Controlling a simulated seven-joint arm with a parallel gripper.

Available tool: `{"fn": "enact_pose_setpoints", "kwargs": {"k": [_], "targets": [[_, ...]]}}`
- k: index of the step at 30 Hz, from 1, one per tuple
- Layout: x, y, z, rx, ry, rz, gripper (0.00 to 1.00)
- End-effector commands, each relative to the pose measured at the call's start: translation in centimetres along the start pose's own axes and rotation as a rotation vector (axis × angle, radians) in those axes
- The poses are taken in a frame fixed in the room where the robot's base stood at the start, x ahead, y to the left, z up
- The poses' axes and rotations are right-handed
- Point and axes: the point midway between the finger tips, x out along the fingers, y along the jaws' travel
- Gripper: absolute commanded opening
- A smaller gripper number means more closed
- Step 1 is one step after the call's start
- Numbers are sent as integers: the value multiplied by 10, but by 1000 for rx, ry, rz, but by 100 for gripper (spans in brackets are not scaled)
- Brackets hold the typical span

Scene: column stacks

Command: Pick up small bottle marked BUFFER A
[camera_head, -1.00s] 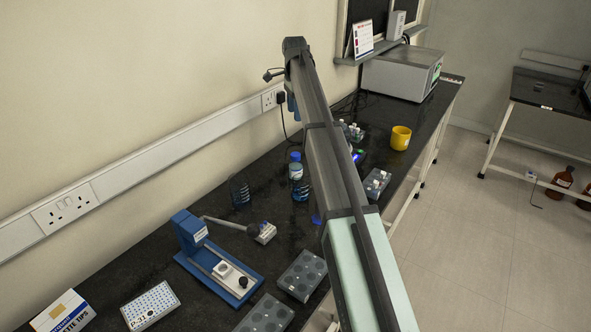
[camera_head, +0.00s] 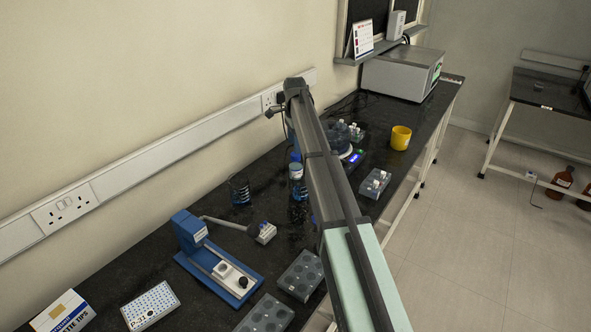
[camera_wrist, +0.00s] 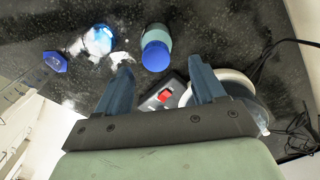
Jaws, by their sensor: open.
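My gripper (camera_wrist: 160,90) is open and empty in the wrist view, its two dark blue fingers apart. A small bottle with a blue cap and teal body (camera_wrist: 155,47) shows just beyond the gap between the fingertips. To its left is a blue-and-white bottle (camera_wrist: 97,40), partly behind glare. I cannot read BUFFER A on either. In the head view a blue-capped bottle with blue liquid (camera_head: 298,182) stands beside my arm, partly hidden by it. My fingers are not clear in the head view.
A device with a red switch (camera_wrist: 165,96) and a round white plate (camera_wrist: 234,80) lie below the fingers. Cables run at right. On the bench are a glass beaker (camera_head: 240,189), a blue stand (camera_head: 215,262), a yellow cup (camera_head: 400,138) and a grey rack (camera_head: 375,184).

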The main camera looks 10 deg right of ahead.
Motion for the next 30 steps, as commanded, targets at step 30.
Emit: {"fn": "enact_pose_setpoints", "kwargs": {"k": [30], "targets": [[57,6,-1,0,0,0,55]]}}
